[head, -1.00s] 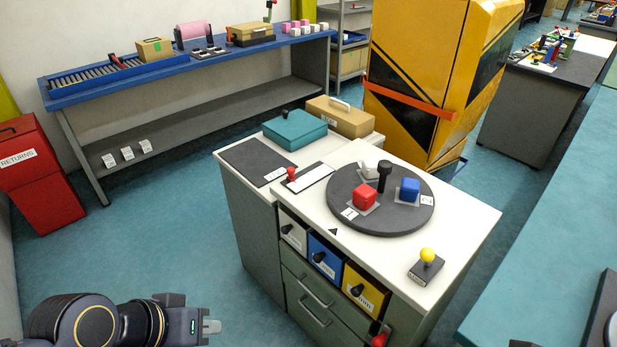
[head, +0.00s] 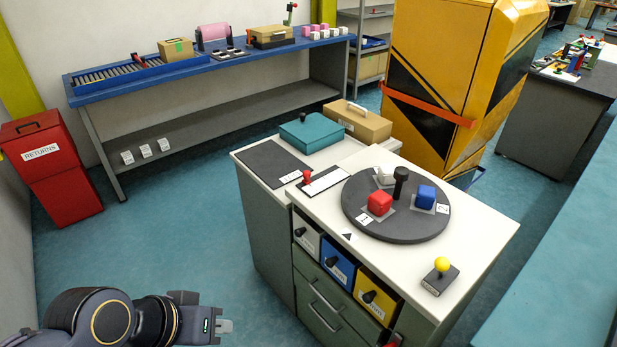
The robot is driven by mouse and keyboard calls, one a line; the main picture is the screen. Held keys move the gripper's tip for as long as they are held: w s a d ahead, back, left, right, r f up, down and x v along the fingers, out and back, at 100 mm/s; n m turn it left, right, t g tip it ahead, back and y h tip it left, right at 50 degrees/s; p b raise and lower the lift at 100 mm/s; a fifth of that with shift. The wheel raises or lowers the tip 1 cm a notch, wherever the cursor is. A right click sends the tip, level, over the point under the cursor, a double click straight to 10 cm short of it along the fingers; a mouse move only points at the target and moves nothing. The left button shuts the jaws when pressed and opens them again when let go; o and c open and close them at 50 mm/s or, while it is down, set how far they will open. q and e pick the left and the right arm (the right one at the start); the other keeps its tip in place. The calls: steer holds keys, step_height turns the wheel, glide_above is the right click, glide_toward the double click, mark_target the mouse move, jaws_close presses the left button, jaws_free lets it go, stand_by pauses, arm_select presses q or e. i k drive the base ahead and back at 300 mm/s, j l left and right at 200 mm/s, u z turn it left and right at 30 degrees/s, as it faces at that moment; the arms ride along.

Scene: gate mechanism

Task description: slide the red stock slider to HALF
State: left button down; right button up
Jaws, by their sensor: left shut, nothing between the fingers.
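A red knob (head: 307,176) stands upright at the left end of a white, dark-edged strip (head: 326,180) on the white-topped cabinet; it looks like the red stock slider. Any marks on the strip are too small to read, so I cannot make out HALF. My left gripper (head: 225,326) is at the lower left, over the floor, shut and empty. It is well to the left of the cabinet and apart from the knob. My right gripper is not in view.
A grey turntable (head: 397,232) with red, blue and white blocks and a black post sits right of the strip. A teal box (head: 309,132) stands behind the strip. A yellow-knobbed device (head: 440,274) is at the front right. Floor lies between my left gripper and the cabinet.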

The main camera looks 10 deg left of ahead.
mark_target(307, 175)
steer(key=i+j, duration=0.45)
steer(key=i+j+z, duration=0.1)
steer(key=i+j, duration=0.35)
steer(key=j, duration=0.15)
